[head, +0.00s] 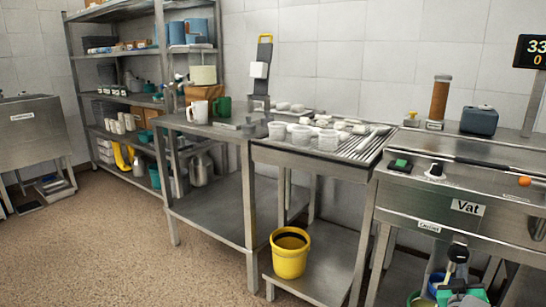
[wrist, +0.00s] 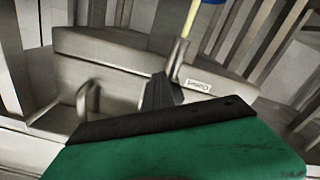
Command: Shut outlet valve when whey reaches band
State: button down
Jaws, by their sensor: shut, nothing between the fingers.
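The steel vat (head: 468,209) stands at the right, with an "Outlet" label (head: 429,226) on its front. That label also shows in the wrist view (wrist: 197,87). In the wrist view a dark tapered tip, which looks like my gripper (wrist: 160,95), is shut and empty close to the label, beyond a green, black-edged body. Contact is unclear. A yellow bucket (head: 289,264) with a dark band inside stands on a low shelf. No whey is visible.
A blue rim (head: 437,281) and a yellow-green rim show under the vat, partly cut off. A steel draining table (head: 312,158) with white moulds stands left of the vat. A display (head: 531,52) hangs at the right edge. The floor at the left is clear.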

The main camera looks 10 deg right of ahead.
jog(key=shift+w+a+r+b, duration=0.15)
jog(key=shift+w+a+b, duration=0.2)
jog(key=shift+b, duration=0.7)
jog(key=shift+d, duration=0.1)
jog(key=f+b+v, duration=0.1)
jog(key=b+v, duration=0.2)
jog(key=v, duration=0.3)
jog(key=shift+s, duration=0.2)
jog(key=shift+f, duration=0.1)
